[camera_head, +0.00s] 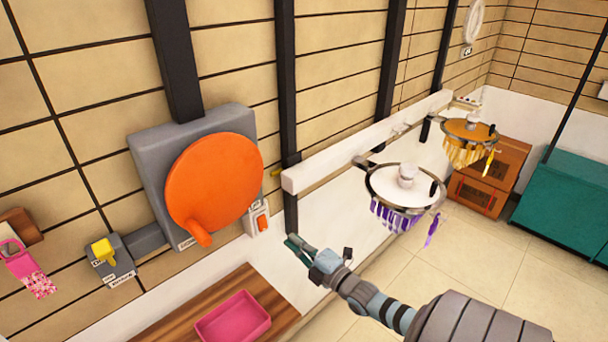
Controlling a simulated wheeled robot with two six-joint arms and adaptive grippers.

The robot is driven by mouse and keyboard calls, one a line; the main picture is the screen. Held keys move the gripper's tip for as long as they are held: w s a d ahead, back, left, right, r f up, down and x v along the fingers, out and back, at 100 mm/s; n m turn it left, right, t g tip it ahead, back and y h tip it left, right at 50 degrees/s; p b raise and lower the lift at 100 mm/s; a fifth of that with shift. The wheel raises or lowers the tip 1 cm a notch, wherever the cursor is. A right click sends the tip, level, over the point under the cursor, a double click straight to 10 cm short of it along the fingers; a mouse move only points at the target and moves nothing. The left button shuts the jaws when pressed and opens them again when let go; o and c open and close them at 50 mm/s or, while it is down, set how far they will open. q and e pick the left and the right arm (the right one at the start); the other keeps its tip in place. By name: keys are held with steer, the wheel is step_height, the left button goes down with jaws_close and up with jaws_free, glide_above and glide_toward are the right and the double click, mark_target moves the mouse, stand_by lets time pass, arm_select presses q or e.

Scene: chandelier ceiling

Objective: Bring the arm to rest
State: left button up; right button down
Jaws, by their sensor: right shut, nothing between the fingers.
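My right arm (385,305) comes in from the lower right and reaches toward the wall. Its gripper (292,241) is shut and empty, in front of the white ledge, below and right of the large orange disc (215,175) on its grey wall box. A small white switch plate with an orange switch (262,221) is on the wall just left of the gripper's tips; I see a gap between them in the picture. My left gripper is not in view.
A pink tray (235,318) lies on a wooden board (190,322) at the bottom. Round hanging racks with purple (405,187) and yellow strips (469,130) jut out at the right. A grey box with a yellow switch (104,250) is at left. Tiled floor (480,270) is open at right.

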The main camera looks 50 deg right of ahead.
steer(key=shift+s+r, duration=0.1)
steer(key=shift+s, duration=0.9)
